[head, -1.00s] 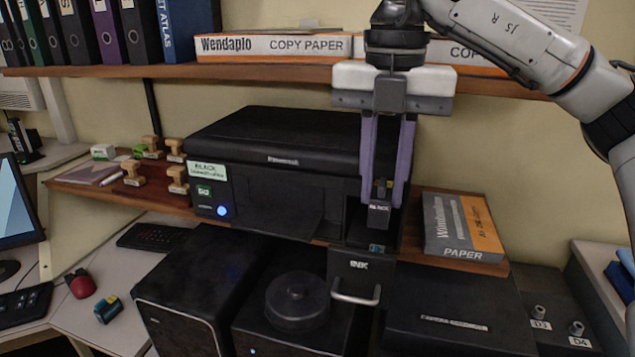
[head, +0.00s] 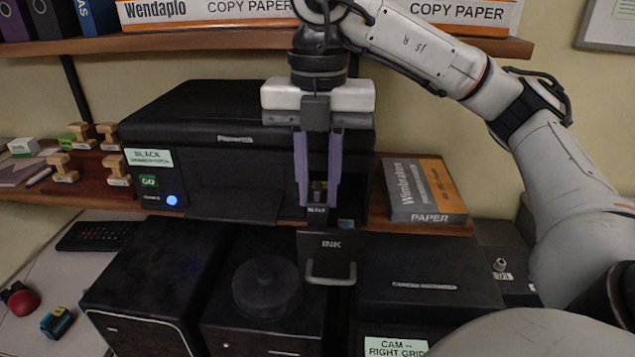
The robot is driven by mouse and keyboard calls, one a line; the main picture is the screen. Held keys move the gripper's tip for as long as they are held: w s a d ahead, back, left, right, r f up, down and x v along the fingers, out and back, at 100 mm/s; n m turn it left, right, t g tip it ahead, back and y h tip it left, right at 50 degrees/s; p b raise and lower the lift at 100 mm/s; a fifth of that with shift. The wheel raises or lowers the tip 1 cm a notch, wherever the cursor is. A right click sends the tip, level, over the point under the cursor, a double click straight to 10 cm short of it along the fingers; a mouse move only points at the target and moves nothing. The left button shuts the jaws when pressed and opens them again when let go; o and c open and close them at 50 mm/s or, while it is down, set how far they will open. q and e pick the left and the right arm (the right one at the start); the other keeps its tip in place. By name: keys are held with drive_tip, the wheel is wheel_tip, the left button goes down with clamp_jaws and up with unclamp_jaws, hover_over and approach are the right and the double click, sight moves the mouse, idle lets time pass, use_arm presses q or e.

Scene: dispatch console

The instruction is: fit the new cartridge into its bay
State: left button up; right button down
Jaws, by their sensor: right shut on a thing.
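My right gripper (head: 318,192) points down in front of the right side of the black printer (head: 240,125). Its purple fingers are shut on a small black cartridge (head: 317,211) with a pale label at its lower end. The cartridge is just above the open ink bay, whose pulled-out front (head: 331,243) reads INK and has a metal handle. A small teal patch shows inside the bay to the right of the cartridge. The cartridge's lower end is close to the bay's opening; I cannot tell whether it has entered. My left gripper is out of view.
A paper pack (head: 424,190) lies right of the printer. Black boxes (head: 155,285) stand below and in front, one with a round knob (head: 267,286). A shelf (head: 200,38) with copy paper runs above.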

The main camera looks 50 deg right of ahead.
sight(318, 222)
drive_tip(key=shift+f+b, duration=1.9)
drive_tip(key=shift+f, duration=0.1)
drive_tip(key=shift+f+b, duration=0.95)
drive_tip(key=shift+f, duration=0.4)
drive_tip(key=c, duration=1.5)
unclamp_jaws()
drive_tip(key=shift+o, duration=0.2)
wheel_tip(318, 222, up, 10)
drive_tip(key=p, duration=0.6)
drive_tip(key=shift+r, duration=0.25)
